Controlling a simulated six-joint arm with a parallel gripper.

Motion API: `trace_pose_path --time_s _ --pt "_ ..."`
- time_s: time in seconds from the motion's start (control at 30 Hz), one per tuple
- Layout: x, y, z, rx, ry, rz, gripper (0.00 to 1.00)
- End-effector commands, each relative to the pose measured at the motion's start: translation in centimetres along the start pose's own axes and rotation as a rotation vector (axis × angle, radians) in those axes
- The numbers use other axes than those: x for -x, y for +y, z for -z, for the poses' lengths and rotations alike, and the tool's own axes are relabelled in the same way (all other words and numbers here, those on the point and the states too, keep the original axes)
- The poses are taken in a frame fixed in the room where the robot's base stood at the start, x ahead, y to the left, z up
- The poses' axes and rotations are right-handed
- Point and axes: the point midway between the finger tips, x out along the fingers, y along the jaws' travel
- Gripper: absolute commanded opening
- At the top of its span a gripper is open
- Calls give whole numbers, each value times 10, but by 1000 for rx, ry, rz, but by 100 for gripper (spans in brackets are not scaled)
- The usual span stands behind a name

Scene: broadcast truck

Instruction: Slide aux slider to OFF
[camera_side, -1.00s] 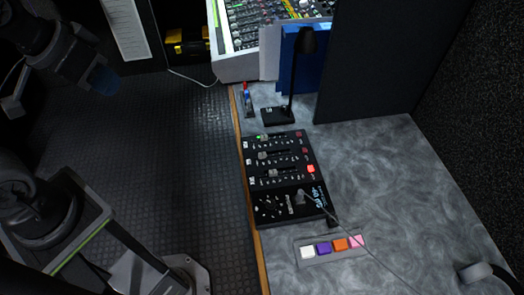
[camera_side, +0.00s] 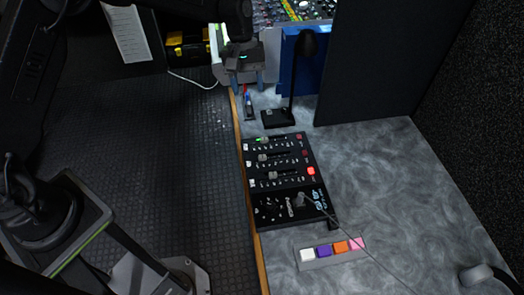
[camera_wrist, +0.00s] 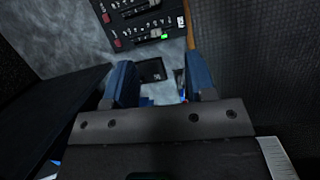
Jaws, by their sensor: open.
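The black slider panel (camera_side: 310,208) lies on the grey counter near its wooden left edge. It has three slider rows, with a green light (camera_side: 265,139) at the far row and a lit red button (camera_side: 311,171) at the near row. I cannot read which row is aux. In the wrist view part of the panel (camera_wrist: 135,12) shows at the top, with a green light and red buttons. My gripper (camera_side: 246,82) is open and empty, beyond the panel's far end, above the counter's far left part. Its blue fingers (camera_wrist: 161,82) point toward the panel side in the wrist view.
A small red-and-blue item (camera_side: 248,100) lies below my fingers. A mixing console (camera_side: 275,12) is behind. A strip of coloured buttons (camera_side: 329,252) and a cable (camera_side: 360,240) are nearer.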

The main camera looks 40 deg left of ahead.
Motion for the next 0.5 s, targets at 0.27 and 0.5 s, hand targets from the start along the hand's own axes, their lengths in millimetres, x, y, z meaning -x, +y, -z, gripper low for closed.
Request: trace_pose_path --time_s 0.27,0.5 --pt "-73 18 26 121 -106 42 51" --pt "-94 18 26 136 -119 50 51"
